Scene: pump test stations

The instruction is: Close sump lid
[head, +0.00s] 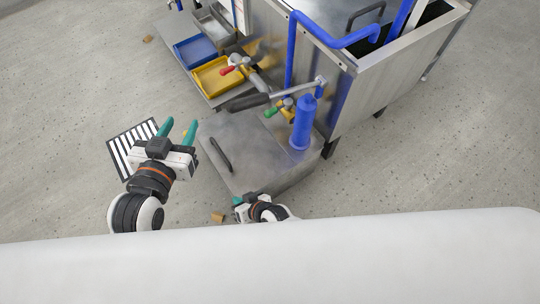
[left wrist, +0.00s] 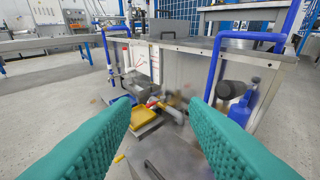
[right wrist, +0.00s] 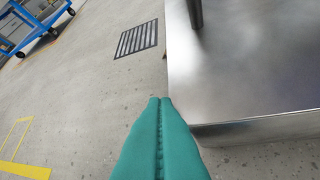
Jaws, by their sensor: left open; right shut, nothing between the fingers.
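The sump lid (head: 235,140) is a flat steel plate with a dark bar handle (head: 221,155). It lies level on top of the low sump box, with no gap visible. The lid also shows in the right wrist view (right wrist: 260,75), with part of its handle (right wrist: 194,12). My left gripper (head: 178,130) is open and empty, left of the lid, above the floor. In the left wrist view its green fingers (left wrist: 165,115) are spread. My right gripper (head: 238,202) is shut and empty beside the near edge of the box; its fingertips (right wrist: 160,100) touch each other.
A blue pump cylinder (head: 303,122) and a lever with a black grip (head: 250,101) stand at the right and far side of the lid. Behind are a blue tray (head: 194,51), a yellow tray (head: 217,77) and a steel tank (head: 400,75). A floor grate (head: 125,143) lies left.

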